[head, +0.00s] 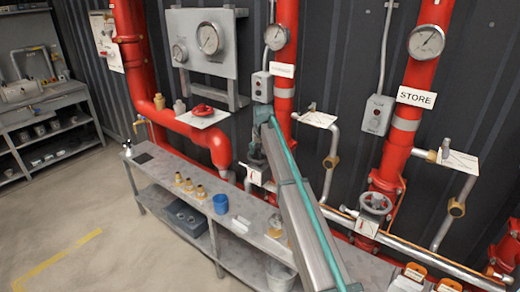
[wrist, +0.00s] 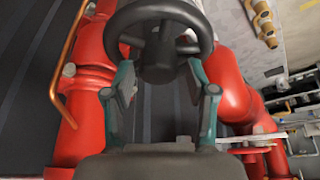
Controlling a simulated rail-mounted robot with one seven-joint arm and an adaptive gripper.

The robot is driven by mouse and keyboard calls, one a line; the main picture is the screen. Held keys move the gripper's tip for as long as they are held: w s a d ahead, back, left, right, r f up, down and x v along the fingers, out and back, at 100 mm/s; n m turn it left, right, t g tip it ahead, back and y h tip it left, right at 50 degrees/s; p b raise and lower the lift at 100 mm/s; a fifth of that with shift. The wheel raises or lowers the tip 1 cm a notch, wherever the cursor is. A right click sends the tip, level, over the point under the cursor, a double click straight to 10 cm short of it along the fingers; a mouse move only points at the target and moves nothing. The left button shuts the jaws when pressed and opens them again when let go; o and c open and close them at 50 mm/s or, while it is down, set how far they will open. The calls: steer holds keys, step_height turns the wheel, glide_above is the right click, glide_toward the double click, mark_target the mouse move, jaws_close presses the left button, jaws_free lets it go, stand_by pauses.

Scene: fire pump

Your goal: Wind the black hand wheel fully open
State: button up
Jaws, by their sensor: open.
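The black hand wheel (wrist: 160,14) shows at the top middle of the wrist view, with its dark hub (wrist: 158,58) and part of its spokes visible. Its upper edge is cut off. My gripper (wrist: 166,88) is open, with one teal finger to the lower left of the hub and one to the lower right. The fingertips are close to the wheel's near rim; I cannot tell whether they touch it. Nothing is held between them. In the head view my arm covers this area, and the black wheel cannot be made out clearly.
Red pipes (wrist: 85,115) flank the wheel. A grey hand wheel (head: 375,203) sits on the STORE pipe to the right, and a red one (head: 203,110) to the left. A grey bench (head: 160,172) below holds brass fittings (head: 189,186) and a blue cup (head: 221,204).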

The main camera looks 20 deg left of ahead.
steer(key=m+h, duration=0.1)
steer(key=m, duration=0.4)
steer(key=shift+a+t+h, duration=0.15)
steer(key=shift+t+h, duration=0.15)
steer(key=shift+h, duration=0.1)
steer(key=m+h, duration=0.1)
steer(key=m, duration=0.2)
steer(key=shift+m, duration=0.3)
steer(key=shift+c, duration=0.4)
jaws_close()
